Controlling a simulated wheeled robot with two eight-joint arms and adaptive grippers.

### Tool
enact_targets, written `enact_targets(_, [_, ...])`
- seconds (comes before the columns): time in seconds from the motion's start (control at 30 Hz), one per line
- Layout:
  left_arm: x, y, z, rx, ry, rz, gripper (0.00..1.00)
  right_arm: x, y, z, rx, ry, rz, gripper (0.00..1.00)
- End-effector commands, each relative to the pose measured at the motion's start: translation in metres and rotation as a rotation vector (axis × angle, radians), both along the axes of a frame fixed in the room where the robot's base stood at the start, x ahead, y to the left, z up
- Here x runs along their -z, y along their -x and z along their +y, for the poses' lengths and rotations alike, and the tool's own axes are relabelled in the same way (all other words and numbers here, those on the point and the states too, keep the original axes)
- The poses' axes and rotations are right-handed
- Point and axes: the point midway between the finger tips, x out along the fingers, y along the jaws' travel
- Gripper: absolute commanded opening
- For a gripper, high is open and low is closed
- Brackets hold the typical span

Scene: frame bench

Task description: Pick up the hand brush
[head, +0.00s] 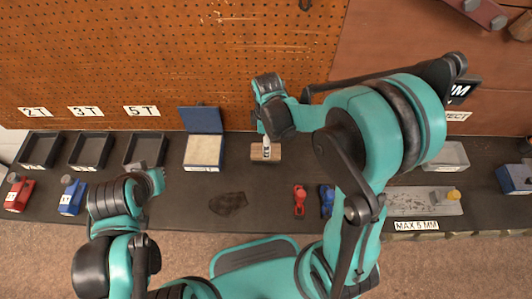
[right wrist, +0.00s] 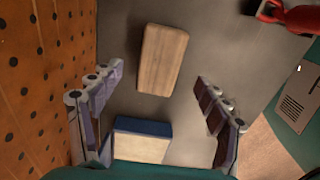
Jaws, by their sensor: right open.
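The likely hand brush is a wooden block (head: 276,153) lying on the dark bench in front of the pegboard; no bristles show. In the right wrist view the block (right wrist: 162,60) lies ahead of the fingers, between their lines and apart from both. My right gripper (head: 265,145) is over the block in the head view and partly covers it. It is open and empty in the right wrist view (right wrist: 160,80). My left gripper (head: 152,182) is at the left of the bench, away from the block; its fingers are unclear.
A blue-lidded box (head: 203,153) stands left of the block. Black trays (head: 91,148) line the back left. A dark patch (head: 228,204) lies in front. Red (head: 299,201) and blue (head: 327,200) tools are to the right. The pegboard (head: 180,60) rises behind.

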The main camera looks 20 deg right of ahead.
Motion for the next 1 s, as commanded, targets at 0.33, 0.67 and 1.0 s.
enact_targets(0.33, [0.022, 0.000, 0.000, 0.000, 0.000, 0.000, 0.00, 0.042, -0.001, 0.002, 0.000, 0.000, -0.001, 0.76])
enact_targets(0.67, [0.036, 0.000, 0.000, 0.000, 0.000, 0.000, 0.00, 0.071, -0.001, 0.002, 0.002, 0.001, -0.003, 0.76])
enact_targets(1.0, [0.035, 0.000, 0.000, 0.000, 0.000, 0.000, 0.00, 0.070, -0.001, 0.002, 0.002, 0.001, -0.003, 0.17])
